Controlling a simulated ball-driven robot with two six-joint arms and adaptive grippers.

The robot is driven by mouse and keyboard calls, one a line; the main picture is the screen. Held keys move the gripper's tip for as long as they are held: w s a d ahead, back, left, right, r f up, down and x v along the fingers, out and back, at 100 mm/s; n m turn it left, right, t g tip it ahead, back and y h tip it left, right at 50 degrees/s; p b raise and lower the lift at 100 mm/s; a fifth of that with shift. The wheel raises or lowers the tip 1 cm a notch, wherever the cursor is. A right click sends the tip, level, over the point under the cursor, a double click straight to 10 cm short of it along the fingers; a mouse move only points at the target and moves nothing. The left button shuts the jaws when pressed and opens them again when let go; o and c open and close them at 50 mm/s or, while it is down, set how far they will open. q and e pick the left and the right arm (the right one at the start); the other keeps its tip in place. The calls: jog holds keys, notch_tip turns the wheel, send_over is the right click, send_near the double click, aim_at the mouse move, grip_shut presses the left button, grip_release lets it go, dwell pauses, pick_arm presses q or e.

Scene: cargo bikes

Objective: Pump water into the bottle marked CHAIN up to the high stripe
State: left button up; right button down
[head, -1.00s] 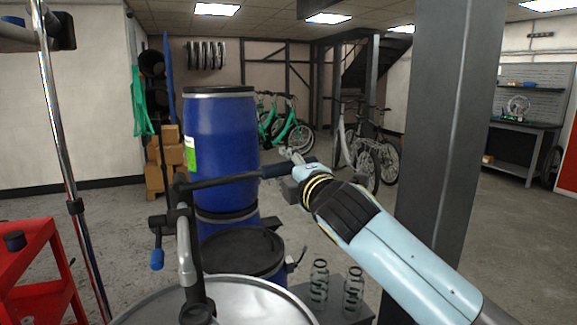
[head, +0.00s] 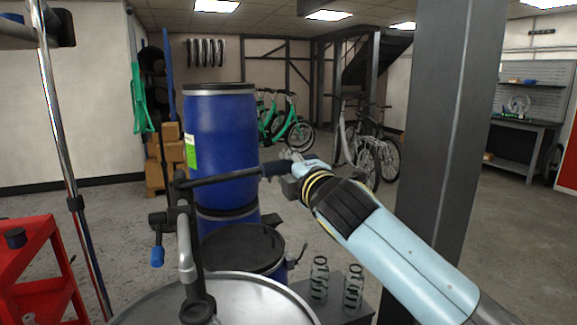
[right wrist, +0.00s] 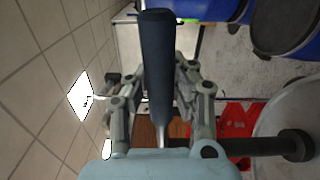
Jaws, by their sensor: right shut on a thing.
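A hand pump (head: 187,262) with a curved grey pipe rises from a large drum with a pale metal top (head: 262,296). Its dark lever (head: 222,178) reaches out to the right and ends in a blue grip. My right gripper (head: 287,166) is shut on this pump handle; in the right wrist view the blue grip (right wrist: 158,70) lies between the fingers. Two clear bottles with dark bands, a left one (head: 319,278) and a right one (head: 353,287), stand upright right of the drum. I cannot read their marks or tell their water level. My left gripper is out of view.
The bottles stand on a dark box (head: 362,308). Blue barrels (head: 222,135) are stacked behind the pump. A grey pillar (head: 437,130) stands close on the right. A red cart (head: 30,270) and a chrome pole (head: 60,150) are at left.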

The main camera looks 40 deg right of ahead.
notch_tip(320, 180, down, 3)
jog(key=shift+r+m+b, duration=0.2)
jog(key=shift+m+b, duration=0.4)
jog(key=shift+b, duration=0.25)
jog(key=shift+w, duration=0.1)
jog(key=c, duration=1.5)
grip_release()
jog(key=shift+c, duration=0.2)
jog(key=o, duration=0.5)
jog(key=shift+s+r, duration=0.2)
jog(key=shift+s, duration=0.1)
jog(key=shift+c, duration=0.2)
jog(key=shift+w, duration=0.1)
jog(key=v, duration=1.2)
